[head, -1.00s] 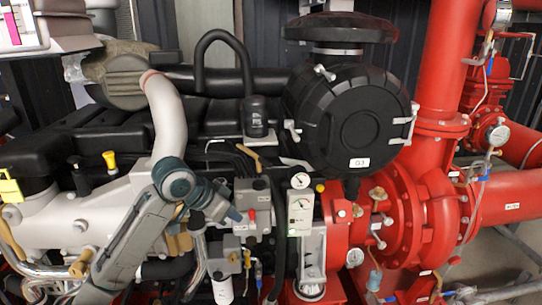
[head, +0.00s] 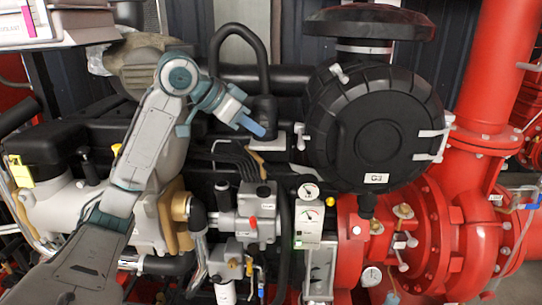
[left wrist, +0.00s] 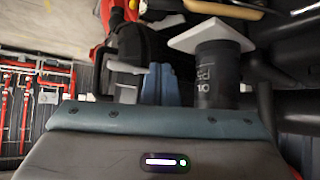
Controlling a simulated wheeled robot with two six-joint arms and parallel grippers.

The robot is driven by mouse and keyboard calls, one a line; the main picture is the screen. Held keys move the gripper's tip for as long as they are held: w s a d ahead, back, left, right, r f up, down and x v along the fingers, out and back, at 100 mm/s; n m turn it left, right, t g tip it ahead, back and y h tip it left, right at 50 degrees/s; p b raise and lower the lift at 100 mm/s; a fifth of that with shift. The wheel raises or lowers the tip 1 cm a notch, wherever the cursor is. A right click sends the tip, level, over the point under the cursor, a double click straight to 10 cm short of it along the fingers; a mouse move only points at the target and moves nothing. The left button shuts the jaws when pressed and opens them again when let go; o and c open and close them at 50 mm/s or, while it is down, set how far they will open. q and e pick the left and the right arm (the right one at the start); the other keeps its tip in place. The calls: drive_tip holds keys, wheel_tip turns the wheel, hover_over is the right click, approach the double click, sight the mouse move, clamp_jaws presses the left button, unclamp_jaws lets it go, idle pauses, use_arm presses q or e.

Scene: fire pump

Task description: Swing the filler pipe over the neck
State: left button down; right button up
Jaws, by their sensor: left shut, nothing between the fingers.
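A black pipe (head: 237,28) bends in an upside-down U above the engine; I take it for the filler pipe. Its right leg comes down at a black cylinder (head: 265,104), which my gripper partly hides. In the left wrist view a black cylinder with pale lettering (left wrist: 216,75) stands against a white plate (left wrist: 210,36), just right of the fingers. My left gripper (head: 255,129) is shut and empty, its blue fingertips in front of the cylinder's lower part; they also show in the wrist view (left wrist: 158,85). I cannot tell if they touch it. I cannot make out which part is the neck.
A large round black housing (head: 375,125) stands to the right of the gripper. Below are a grey valve block (head: 257,210) and a gauge panel (head: 309,225). Red pump pipework (head: 480,135) fills the right side. Black hoses (head: 228,152) run close under the fingers.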

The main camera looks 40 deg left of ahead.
sight(281, 150)
use_arm(q)
drive_tip(key=p+x, duration=0.3)
drive_tip(key=x, duration=0.7)
drive_tip(key=shift+a+f, duration=0.1)
drive_tip(key=shift+f, duration=0.2)
drive_tip(key=s, duration=0.1)
drive_tip(key=s+a+f, duration=0.1)
drive_tip(key=shift+s+a+f, duration=0.1)
drive_tip(key=shift+s+a, duration=0.05)
drive_tip(key=shift+s, duration=0.25)
